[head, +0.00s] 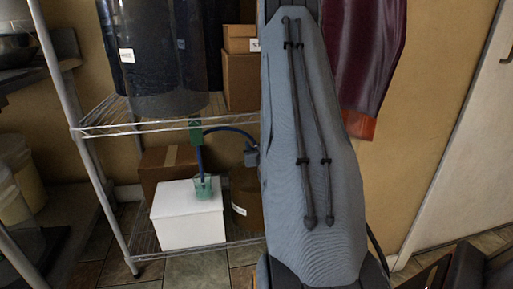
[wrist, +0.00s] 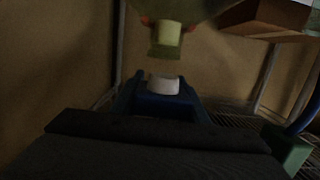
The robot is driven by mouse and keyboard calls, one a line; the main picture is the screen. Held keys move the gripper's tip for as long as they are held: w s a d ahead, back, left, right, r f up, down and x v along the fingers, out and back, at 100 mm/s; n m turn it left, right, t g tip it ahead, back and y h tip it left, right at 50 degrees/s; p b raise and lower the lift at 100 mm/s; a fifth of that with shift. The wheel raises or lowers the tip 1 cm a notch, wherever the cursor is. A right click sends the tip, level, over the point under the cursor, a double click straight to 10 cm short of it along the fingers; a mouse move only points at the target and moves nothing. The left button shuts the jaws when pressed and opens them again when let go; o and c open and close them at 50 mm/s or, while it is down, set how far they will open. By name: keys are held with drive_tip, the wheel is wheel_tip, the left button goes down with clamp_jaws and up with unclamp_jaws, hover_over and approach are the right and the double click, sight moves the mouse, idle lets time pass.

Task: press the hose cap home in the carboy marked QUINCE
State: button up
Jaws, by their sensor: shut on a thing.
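In the wrist view my gripper (wrist: 163,98) is shut on the hose cap, whose pale plug (wrist: 163,84) shows between the blue fingers. Beyond it is a rounded green body with a short pale neck (wrist: 166,38); a gap shows between plug and neck. I cannot tell which vessel this is. In the head view my arm hides most of the gripper. A blue hose (head: 228,129) runs from a green fitting (head: 195,131) to a grey-blue piece (head: 251,155) beside my arm. A brown carboy (head: 246,192) stands partly behind the arm. Its label is unreadable.
A large dark vessel (head: 160,60) with an unreadable label stands on the wire shelf (head: 150,126). Below, a small green-filled jar (head: 203,188) stands on a white box (head: 187,218). Cardboard boxes (head: 241,80) stand at the upper right. A shelf post (head: 65,85) rises at the left.

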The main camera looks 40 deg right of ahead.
drive_tip(key=shift+w+d, duration=0.15)
drive_tip(key=shift+w, duration=0.1)
drive_tip(key=shift+w+d, duration=0.15)
drive_tip(key=shift+w, duration=0.15)
drive_tip(key=shift+w+d, duration=0.2)
drive_tip(key=shift+w, duration=0.1)
drive_tip(key=shift+w+d+f, duration=0.1)
drive_tip(key=shift+w+d, duration=0.05)
drive_tip(key=shift+w, duration=0.1)
drive_tip(key=shift+b+x, duration=0.55)
drive_tip(key=shift+x, duration=0.8)
drive_tip(key=shift+w+d, duration=0.2)
drive_tip(key=shift+w, duration=0.1)
drive_tip(key=shift+x, duration=0.8)
drive_tip(key=shift+f, duration=1)
idle(3.4)
